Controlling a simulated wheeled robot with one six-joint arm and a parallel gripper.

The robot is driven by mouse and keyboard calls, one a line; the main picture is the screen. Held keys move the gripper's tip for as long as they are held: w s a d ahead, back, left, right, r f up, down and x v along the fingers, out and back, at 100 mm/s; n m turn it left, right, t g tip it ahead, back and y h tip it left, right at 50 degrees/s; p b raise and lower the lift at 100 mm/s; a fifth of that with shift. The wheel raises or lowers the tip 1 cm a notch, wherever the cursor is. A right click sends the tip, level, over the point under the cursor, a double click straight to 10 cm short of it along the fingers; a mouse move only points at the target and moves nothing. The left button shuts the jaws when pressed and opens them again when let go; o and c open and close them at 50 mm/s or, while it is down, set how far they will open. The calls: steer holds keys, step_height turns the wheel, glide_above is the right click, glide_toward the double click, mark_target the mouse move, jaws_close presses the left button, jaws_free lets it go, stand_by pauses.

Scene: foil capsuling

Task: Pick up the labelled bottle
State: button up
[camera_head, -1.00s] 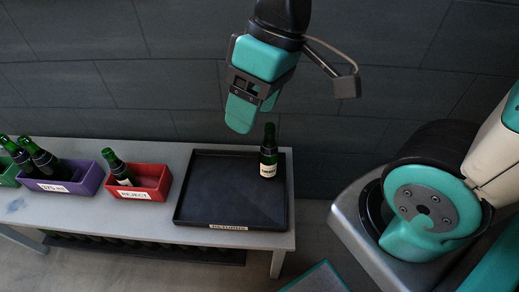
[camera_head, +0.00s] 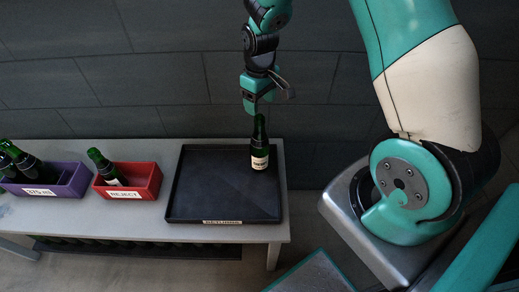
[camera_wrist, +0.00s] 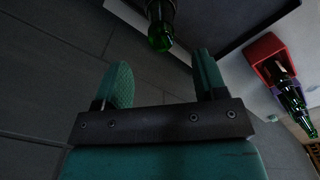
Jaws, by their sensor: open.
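The labelled bottle (camera_head: 260,150) is dark green with a pale label. It stands upright on the black tray (camera_head: 223,221), at the tray's right back part. In the wrist view a green bottle (camera_wrist: 160,28) shows at the top, beyond the gap between the fingers. My gripper (camera_head: 254,104) is above and close to the bottle's top in the head view. In the wrist view my gripper (camera_wrist: 160,82) is open, its two teal fingers apart with nothing between them. Whether a finger touches the bottle cannot be told.
A red bin (camera_head: 147,182) marked REJECT holds a bottle (camera_head: 101,163), left of the tray. A purple bin (camera_head: 70,183) with bottles stands further left. The grey table (camera_head: 278,233) ends just right of the tray. A dark tiled wall (camera_head: 170,90) rises behind.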

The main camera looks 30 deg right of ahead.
mark_target(259, 116)
step_height(259, 116, down, 8)
steer(key=shift+f+p, duration=0.25)
steer(key=shift+p, duration=0.2)
jaws_close()
